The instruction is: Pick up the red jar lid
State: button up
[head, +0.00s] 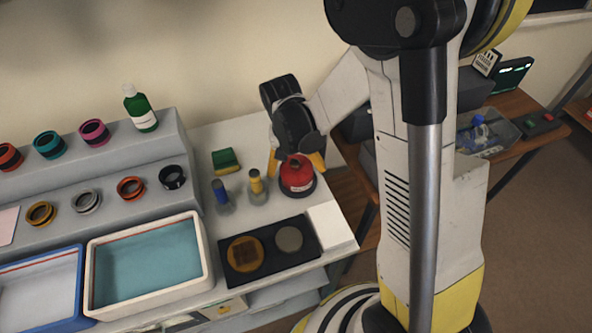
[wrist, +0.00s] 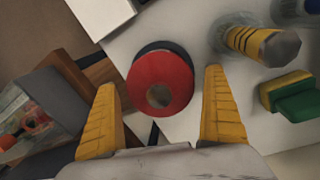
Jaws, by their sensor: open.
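The red jar lid (head: 297,174) sits on the light worktop near its right end, with a dark base or ring beneath it. In the wrist view the red jar lid (wrist: 178,77) looks like a round red piece with a grey round centre. My gripper (head: 296,162) is open above and behind it, pointing down. In the wrist view my gripper (wrist: 160,80) has its yellow fingers spread on either side, with the lid between and slightly ahead of the fingertips. I cannot tell whether either finger touches it.
A yellow-capped bottle (head: 257,187) and a blue-capped bottle (head: 221,196) stand just left of the lid. A green and yellow sponge (head: 226,161) lies behind them. A black tray (head: 234,277) with two discs is in front. The worktop's right edge is close.

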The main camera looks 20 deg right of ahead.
aim_at(297, 161)
jog(key=c, duration=1.2)
jog(key=shift+r, duration=0.15)
notch_tip(297, 161, up, 4)
jog(key=shift+r+p, duration=0.1)
jog(key=shift+p, duration=1.05)
jog(key=s+d+r+p, duration=0.3)
jog(key=s+d+r, duration=0.25)
jog(key=d, duration=0.35)
jog(key=shift+g+y, duration=0.7)
jog(key=shift+y, duration=0.2)
jog(key=w+a+f, duration=0.1)
jog(key=w+a, duration=0.1)
jog(key=w+a+b, duration=0.1)
jog(key=w+a, duration=0.1)
jog(key=a, duration=0.1)
jog(key=w+a+f+b, duration=0.1)
jog(key=w+a, duration=0.1)
jog(key=a, duration=0.1)
jog(key=shift+a+f, duration=0.2)
jog(key=shift+f, duration=0.15)
jog(key=shift+f+b, duration=2.35)
jog(key=shift+f, duration=0.8)
